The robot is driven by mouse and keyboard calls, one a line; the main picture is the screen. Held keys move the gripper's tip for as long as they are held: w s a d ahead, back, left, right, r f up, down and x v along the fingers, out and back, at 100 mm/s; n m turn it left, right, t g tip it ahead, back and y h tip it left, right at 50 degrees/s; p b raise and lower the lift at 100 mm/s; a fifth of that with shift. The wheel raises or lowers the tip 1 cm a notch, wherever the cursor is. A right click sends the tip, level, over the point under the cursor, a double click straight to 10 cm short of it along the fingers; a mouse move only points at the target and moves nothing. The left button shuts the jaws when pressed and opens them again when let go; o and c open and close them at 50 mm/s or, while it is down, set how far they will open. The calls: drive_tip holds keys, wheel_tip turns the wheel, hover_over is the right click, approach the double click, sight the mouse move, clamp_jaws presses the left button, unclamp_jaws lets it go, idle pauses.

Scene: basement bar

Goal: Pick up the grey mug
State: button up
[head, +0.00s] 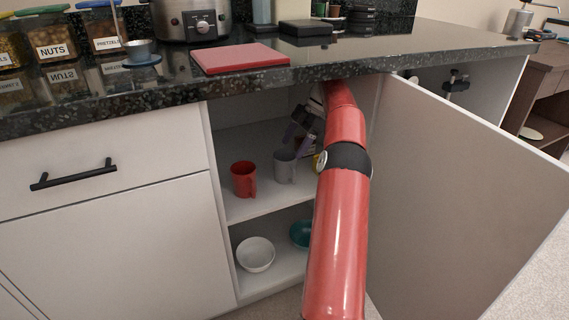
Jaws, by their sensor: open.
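The grey mug (284,168) stands upright on the upper shelf inside the open cabinet, to the right of a red mug (243,178). My red arm reaches in under the countertop from the right. My gripper (292,143) is inside the cabinet, just above and to the right of the grey mug's rim, with its jaws open. It looks empty. The exact gap between the fingers and the mug cannot be told, and my arm hides the shelf area right of the mug.
The cabinet door (465,200) stands open on the right. The black countertop (120,95) overhangs the opening and carries a red board (240,57). A white bowl (255,255) and a teal bowl (301,234) are on the lower shelf. A yellow item is partly hidden behind my arm.

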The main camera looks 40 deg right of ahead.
sight(275, 175)
drive_tip(key=b+x, duration=0.3)
drive_tip(key=x, duration=0.4)
drive_tip(key=shift+w+a+f, duration=0.1)
drive_tip(key=shift+a+f, duration=0.05)
drive_tip(key=shift+f, duration=0.1)
drive_tip(key=c, duration=0.9)
